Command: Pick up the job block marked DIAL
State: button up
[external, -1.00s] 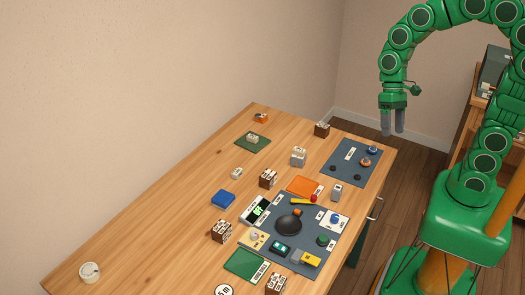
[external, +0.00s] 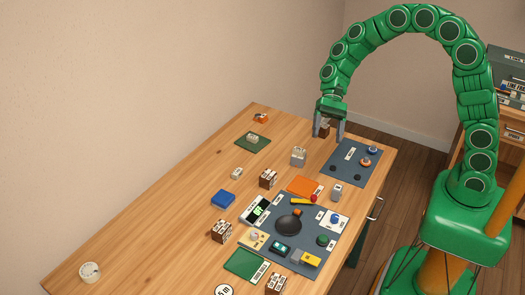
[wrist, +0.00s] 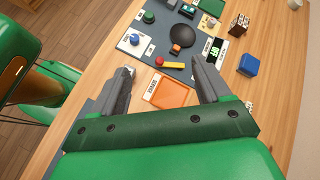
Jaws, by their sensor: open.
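Several brown blocks with white lettered labels stand on the table, and I cannot read which one says DIAL. Others are a middle block (external: 268,179), a left block (external: 221,231) and a front block (external: 276,283). My gripper (external: 328,134) is open, pointing down at the far end of the table. In the wrist view its two fingers (wrist: 165,88) are spread with nothing held. I cannot tell its exact height over the far block.
A blue-grey mat (external: 340,172) with knobs lies right of the gripper. A larger mat (external: 315,262) holds a black dome and small devices. The table's left side is mostly clear.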

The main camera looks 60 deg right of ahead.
jog(key=w+f+m+t+y, duration=0.1)
jog(key=w+f+m+y, duration=0.1)
jog(key=w+f+m, duration=0.45)
jog(key=m+t+y, duration=0.2)
send_near(270, 172)
jog(key=x, duration=0.5)
jog(key=shift+w+r, duration=0.2)
jog(key=shift+f+x, duration=0.2)
jog(key=shift+x, duration=2.4)
jog(key=shift+s+d, duration=0.15)
jog(key=shift+s, duration=0.05)
jog(key=c, duration=1.1)
